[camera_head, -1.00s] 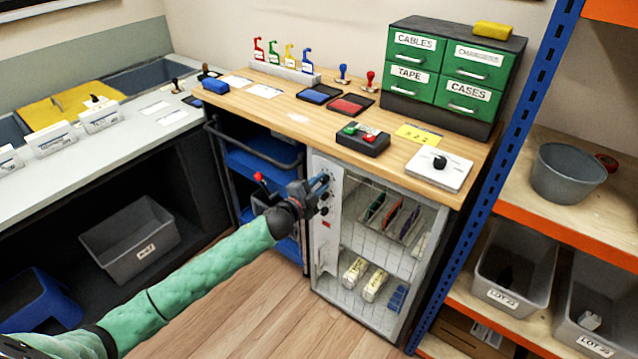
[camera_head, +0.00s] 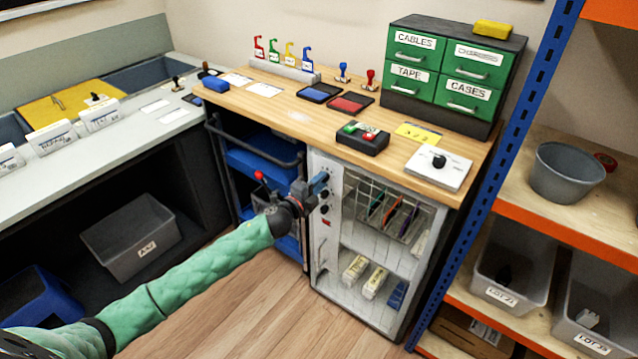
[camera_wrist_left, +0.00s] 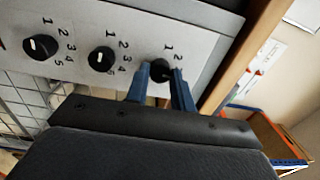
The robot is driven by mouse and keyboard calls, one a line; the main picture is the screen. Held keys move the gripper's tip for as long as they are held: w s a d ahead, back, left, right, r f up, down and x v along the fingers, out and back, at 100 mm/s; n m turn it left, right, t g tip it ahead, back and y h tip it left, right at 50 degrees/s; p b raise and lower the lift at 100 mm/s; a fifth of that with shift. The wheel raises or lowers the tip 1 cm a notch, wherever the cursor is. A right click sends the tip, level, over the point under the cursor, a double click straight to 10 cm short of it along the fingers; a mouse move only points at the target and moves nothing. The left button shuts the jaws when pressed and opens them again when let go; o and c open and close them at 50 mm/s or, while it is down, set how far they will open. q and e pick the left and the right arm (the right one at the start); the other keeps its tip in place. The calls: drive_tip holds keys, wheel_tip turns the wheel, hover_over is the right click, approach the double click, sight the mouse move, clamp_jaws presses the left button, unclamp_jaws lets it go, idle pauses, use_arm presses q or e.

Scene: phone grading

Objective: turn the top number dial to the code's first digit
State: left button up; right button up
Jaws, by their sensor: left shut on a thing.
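The white panel (camera_wrist_left: 190,30) on the cabinet front carries a column of black number dials with printed digits. In the left wrist view the top dial (camera_wrist_left: 158,70) sits between the blue fingers of my left gripper (camera_wrist_left: 161,84), which is shut on it. Its pointer and some of its digits are hidden. The middle dial (camera_wrist_left: 101,59) and the bottom dial (camera_wrist_left: 40,47) are free, each with a white pointer mark. In the head view my left gripper (camera_head: 319,183) is at the panel's upper part. A yellow note (camera_head: 419,134) with handwritten digits, too small to read surely, lies on the worktop.
The mesh-fronted cabinet (camera_head: 376,268) holds phones and small boxes. Above it, the wooden worktop (camera_head: 300,118) bears a button box (camera_head: 362,140) and a white plate with a black knob (camera_head: 438,168). Orange and blue shelving (camera_head: 530,110) stands on the right. The floor in front is clear.

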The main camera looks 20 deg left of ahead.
use_arm(q)
drive_tip(key=o, duration=1)
use_arm(e)
drive_tip(key=shift+s, duration=0.2)
drive_tip(key=shift+f, duration=0.1)
use_arm(q)
drive_tip(key=b+v, duration=0.1)
drive_tip(key=v, duration=0.6)
drive_tip(key=shift+s+b, duration=0.3)
drive_tip(key=shift+s, duration=0.05)
use_arm(e)
drive_tip(key=shift+w+a+f+t+y, duration=0.2)
drive_tip(key=shift+w+a+f, duration=0.1)
drive_tip(key=shift+a+f, duration=0.3)
drive_tip(key=shift+w+a+f+t+y, duration=0.1)
drive_tip(key=shift+w+a+f+y, duration=0.15)
drive_tip(key=shift+a+f, duration=0.25)
use_arm(q)
drive_tip(key=shift+a, duration=0.1)
use_arm(e)
drive_tip(key=shift+s, duration=0.3)
drive_tip(key=shift+w+r, duration=0.1)
drive_tip(key=shift+w, duration=0.05)
